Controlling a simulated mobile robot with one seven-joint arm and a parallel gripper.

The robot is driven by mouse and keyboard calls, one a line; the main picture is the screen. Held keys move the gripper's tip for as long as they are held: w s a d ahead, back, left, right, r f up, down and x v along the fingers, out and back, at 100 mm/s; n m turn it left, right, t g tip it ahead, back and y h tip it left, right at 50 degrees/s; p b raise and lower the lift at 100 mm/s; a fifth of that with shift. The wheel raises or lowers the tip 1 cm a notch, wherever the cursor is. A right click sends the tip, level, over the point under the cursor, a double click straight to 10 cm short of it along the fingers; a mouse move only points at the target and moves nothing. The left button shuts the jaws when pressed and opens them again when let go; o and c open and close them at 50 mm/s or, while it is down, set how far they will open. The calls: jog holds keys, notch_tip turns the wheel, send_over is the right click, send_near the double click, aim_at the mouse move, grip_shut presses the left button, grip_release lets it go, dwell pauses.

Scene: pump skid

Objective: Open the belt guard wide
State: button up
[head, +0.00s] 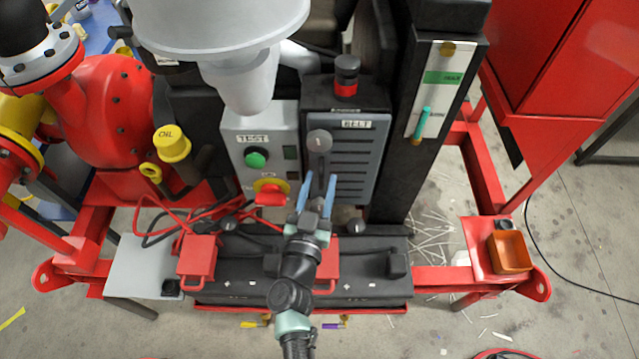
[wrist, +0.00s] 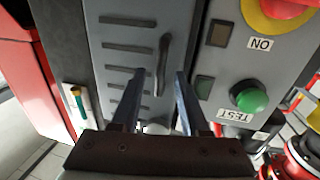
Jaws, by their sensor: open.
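The belt guard (head: 358,165) is a dark grey slatted panel marked BELT at the middle of the head view. It looks closed, its face flat to the front of its housing. It also shows in the wrist view (wrist: 118,45). Its upright bar handle (wrist: 163,62) runs along one edge, the left one in the head view. My gripper (head: 318,184) is open in front of the guard's lower left part. In the wrist view its fingertips (wrist: 160,74) stand on either side of the handle's lower part. I cannot tell how deep they reach around it.
A grey TEST box (head: 258,150) with a green button and red knob adjoins the guard's left side. A black post (head: 398,195) with a gauge stands close on the right. Red padlock-like blocks (head: 197,256) sit below.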

grip_shut()
dwell(1.4)
